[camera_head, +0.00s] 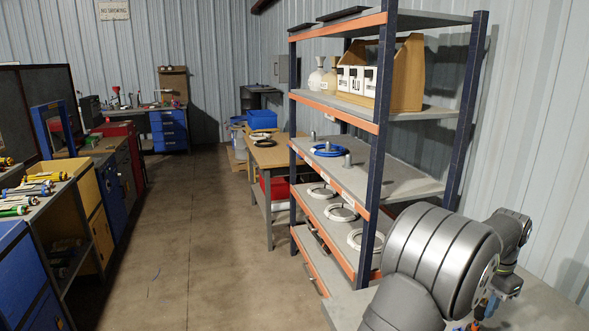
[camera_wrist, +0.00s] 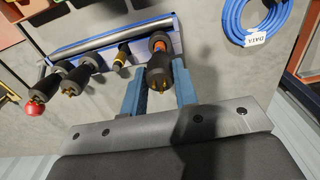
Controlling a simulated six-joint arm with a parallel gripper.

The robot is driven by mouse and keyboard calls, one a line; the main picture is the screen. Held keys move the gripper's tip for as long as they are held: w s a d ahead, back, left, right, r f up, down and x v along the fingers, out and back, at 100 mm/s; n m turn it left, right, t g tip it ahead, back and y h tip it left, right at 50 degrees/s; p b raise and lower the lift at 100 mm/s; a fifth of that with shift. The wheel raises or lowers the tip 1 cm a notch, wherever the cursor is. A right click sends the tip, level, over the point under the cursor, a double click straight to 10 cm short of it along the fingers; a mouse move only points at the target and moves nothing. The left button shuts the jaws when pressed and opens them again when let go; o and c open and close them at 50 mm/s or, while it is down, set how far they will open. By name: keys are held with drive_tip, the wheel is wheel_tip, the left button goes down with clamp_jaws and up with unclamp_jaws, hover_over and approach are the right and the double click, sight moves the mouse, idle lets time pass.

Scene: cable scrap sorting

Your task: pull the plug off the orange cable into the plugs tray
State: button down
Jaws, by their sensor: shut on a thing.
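In the wrist view my gripper (camera_wrist: 158,88) has its two blue fingers on either side of a black plug (camera_wrist: 159,62) with brass prongs, and is shut on it. The prongs point toward the wrist. An orange part (camera_wrist: 160,46) shows at the plug's far end; I cannot tell whether it is still joined to a cable. In the head view my arm hides most of the gripper at the bottom right, where a little orange and blue shows. I cannot make out which container is the plugs tray.
A blue-edged rack with a grey bar (camera_wrist: 110,38) lies just beyond the fingers. Several other dark plugs (camera_wrist: 88,64) and a red knob (camera_wrist: 35,108) are to its left. A blue cable coil (camera_wrist: 233,22) lies at the upper right. A shelf unit (camera_head: 378,130) stands beside my arm.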

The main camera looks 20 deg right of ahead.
drive_tip(key=shift+r, duration=1.2)
drive_tip(key=a+f+n, duration=0.3)
drive_tip(key=a+n, duration=0.1)
drive_tip(key=a+f+n, duration=0.3)
drive_tip(key=a+n, duration=0.1)
drive_tip(key=a, duration=0.1)
drive_tip(key=s+a+f+n, duration=0.1)
drive_tip(key=a+f+n, duration=0.2)
drive_tip(key=a+n, duration=0.1)
drive_tip(key=shift+a, duration=0.7)
drive_tip(key=shift+f, duration=1.9)
drive_tip(key=shift+f, duration=0.35)
drive_tip(key=shift+f, duration=0.25)
